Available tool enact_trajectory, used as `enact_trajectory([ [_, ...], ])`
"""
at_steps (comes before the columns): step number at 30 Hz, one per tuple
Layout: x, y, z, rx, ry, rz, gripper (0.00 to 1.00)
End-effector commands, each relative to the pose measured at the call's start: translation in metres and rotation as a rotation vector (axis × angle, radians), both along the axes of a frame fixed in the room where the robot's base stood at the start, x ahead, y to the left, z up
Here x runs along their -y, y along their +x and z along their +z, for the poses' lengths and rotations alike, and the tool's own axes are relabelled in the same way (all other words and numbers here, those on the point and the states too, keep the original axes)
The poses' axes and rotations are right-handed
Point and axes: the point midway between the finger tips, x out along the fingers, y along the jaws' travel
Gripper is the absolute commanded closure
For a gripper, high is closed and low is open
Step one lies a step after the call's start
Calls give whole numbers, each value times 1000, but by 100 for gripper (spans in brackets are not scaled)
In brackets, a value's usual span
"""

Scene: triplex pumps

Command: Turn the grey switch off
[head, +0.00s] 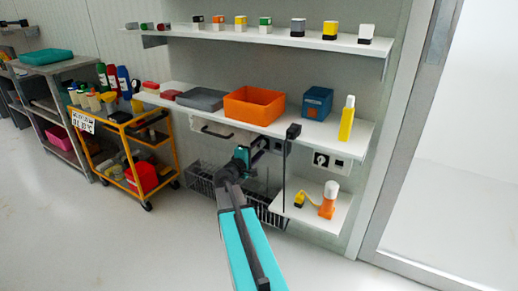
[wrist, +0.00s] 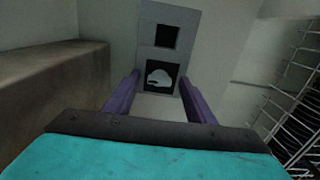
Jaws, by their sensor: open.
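In the wrist view, a grey wall panel (wrist: 163,17) carries two dark square recesses, one above the other. The grey switch (wrist: 160,77), a rounded pale knob, sits in the lower recess. My gripper (wrist: 159,82) is open, with one purple finger on each side of the lower recess. The knob shows between the fingertips; I cannot tell whether they touch it. In the head view, my gripper (head: 264,143) is at the wall under the middle shelf, and the switch it faces cannot be made out there.
The middle shelf (head: 348,137) hangs above my gripper, holding an orange bin (head: 254,105) and a blue box (head: 317,102). A wire basket (head: 201,178) is below. To the right are wall outlets (head: 321,160) and a low shelf (head: 296,213) with an orange bottle (head: 328,205). The floor in front is clear.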

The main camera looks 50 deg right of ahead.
Motion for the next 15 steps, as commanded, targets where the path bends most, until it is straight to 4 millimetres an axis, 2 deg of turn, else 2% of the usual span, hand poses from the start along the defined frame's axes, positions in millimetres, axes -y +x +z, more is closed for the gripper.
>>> enact_trajectory([
  [8, -20, -6, 1, 0, 1, 2, 50],
  [15, -52, -14, 2, 0, 1, 2, 50],
])
